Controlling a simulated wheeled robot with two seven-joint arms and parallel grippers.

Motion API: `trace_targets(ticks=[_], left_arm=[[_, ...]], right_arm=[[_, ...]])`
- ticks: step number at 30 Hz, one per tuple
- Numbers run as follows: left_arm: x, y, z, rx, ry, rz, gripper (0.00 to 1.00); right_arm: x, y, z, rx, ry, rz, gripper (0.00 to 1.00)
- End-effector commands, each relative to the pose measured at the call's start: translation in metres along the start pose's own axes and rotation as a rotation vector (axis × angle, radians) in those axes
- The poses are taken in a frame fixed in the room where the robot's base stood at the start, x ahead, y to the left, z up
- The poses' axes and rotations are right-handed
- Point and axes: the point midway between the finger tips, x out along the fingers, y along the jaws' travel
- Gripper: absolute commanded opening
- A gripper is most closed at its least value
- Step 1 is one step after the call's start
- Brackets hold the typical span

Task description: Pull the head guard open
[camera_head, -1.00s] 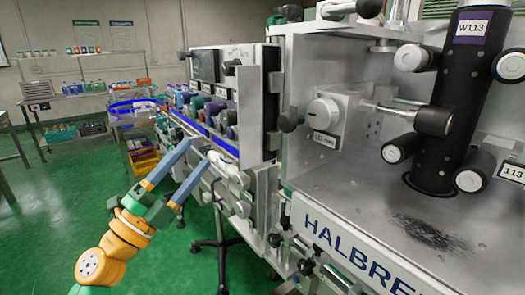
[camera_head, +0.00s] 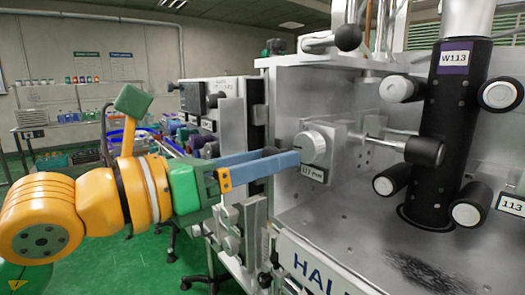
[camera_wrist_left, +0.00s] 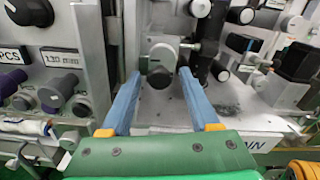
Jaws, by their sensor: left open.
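The sleeve applicator's head is a black cylinder (camera_head: 447,135) marked W113, standing on a metal deck with black-and-white knobs around it. I cannot tell for sure which part is the head guard. A dark round knob (camera_wrist_left: 160,73) shows in the left wrist view, in front of a grey block (camera_wrist_left: 160,48). My left gripper (camera_head: 286,157) is open, with blue fingers pointing right toward the block. In the left wrist view its fingertips (camera_wrist_left: 160,82) lie either side of the dark knob. Contact cannot be told. In the head view the fingers mostly hide this knob. My right gripper is not seen.
A silver block with a round dial (camera_head: 311,146) and a rod with a black knob (camera_head: 424,151) stand close right of my fingers. A control cabinet (camera_head: 221,98) stands behind my left arm. Shelves (camera_head: 85,118) are far back left; green floor is open at lower left.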

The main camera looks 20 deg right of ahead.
Motion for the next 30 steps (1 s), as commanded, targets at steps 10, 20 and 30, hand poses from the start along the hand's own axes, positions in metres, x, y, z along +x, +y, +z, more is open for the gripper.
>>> trace_targets(ticks=[10, 20, 30], left_arm=[[-0.0005, 0.0001, -0.0005, -0.001, -0.001, -0.001, 0.02], [-0.0006, 0.0001, -0.0004, -0.001, -0.001, -0.001, 0.0], [-0.0006, 0.0, -0.0002, -0.001, -0.001, -0.001, 0.0]], right_arm=[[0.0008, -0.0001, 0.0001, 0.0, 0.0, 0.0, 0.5], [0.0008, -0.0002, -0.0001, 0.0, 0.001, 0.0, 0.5], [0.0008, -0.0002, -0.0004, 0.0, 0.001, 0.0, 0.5]])
